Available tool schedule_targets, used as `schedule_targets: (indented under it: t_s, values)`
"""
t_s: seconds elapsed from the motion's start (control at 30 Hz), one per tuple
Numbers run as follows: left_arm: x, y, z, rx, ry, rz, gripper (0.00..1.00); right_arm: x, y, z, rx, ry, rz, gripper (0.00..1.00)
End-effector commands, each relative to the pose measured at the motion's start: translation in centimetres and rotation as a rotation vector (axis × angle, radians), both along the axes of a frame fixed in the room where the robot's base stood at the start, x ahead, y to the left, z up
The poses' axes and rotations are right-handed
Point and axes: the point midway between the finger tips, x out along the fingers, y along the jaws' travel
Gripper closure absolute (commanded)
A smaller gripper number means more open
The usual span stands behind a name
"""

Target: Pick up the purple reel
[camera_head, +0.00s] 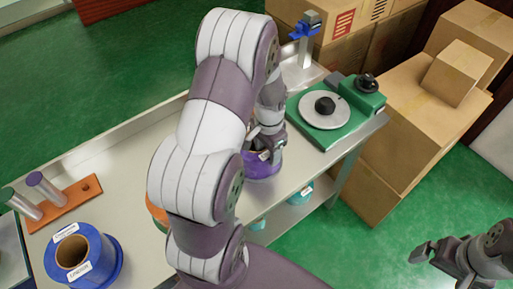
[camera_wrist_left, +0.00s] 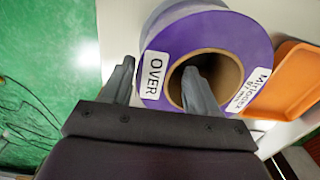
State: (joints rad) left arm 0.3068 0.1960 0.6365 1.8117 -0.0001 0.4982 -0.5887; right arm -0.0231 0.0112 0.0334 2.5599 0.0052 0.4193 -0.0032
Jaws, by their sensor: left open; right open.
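The purple reel (camera_head: 262,169) stands on the metal table, partly hidden behind my left arm in the head view. In the left wrist view the purple reel (camera_wrist_left: 228,36) shows a brown core, a grey-white outer band and white labels, one reading OVER. My left gripper (camera_head: 266,146) is at the reel in the head view. In the left wrist view my left gripper (camera_wrist_left: 159,66) is open, with one finger beside the reel's outer edge and the other over the core opening. Contact cannot be told. My right gripper (camera_head: 426,264) is open and empty, off the table at lower right.
A blue reel (camera_head: 103,257) and an orange holder with grey posts (camera_head: 66,202) are at the table's left. A green device with a round plate (camera_head: 324,109) is at the right end. An orange tray (camera_wrist_left: 294,82) lies beside the reel. Cardboard boxes (camera_head: 407,125) stand beyond the table.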

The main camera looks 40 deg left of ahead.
Motion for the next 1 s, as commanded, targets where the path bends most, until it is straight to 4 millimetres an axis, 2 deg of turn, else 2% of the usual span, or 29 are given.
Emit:
schedule_targets:
  t_s: [0.1, 0.2, 0.43, 0.47, 0.6, 0.63, 1.0]
  values:
    - [0.0, -0.3, -2.2, -0.001, 0.002, 0.0, 0.4, 0.0, 0.0, 0.2, 0.0, 0.0, 0.0, 0.0]
    - [0.0, -0.3, -3.5, -0.001, 0.001, 0.0, 0.4, 0.0, 0.0, 0.2, 0.0, 0.0, 0.0, 0.0]
    - [0.0, -0.3, -3.7, 0.0, -0.001, 0.0, 0.4, 0.0, 0.0, 0.2, 0.0, 0.0, 0.0, 0.0]
    - [0.0, -0.3, -3.7, 0.0, -0.001, 0.0, 0.47, 0.0, 0.0, 0.2, 0.0, 0.0, 0.0, 0.0]
    - [0.0, -0.3, -3.7, 0.0, -0.001, 0.0, 0.93, 0.0, 0.0, 0.2, 0.0, 0.0, 0.0, 0.0]
    - [0.0, -0.3, -3.7, 0.0, -0.001, 0.0, 1.0, 0.0, 0.0, 0.2, 0.0, 0.0, 0.0, 0.0]
    - [0.0, -0.3, -3.7, 0.001, -0.001, 0.0, 1.0, 0.0, 0.0, 0.2, 0.0, 0.0, 0.0, 0.0]
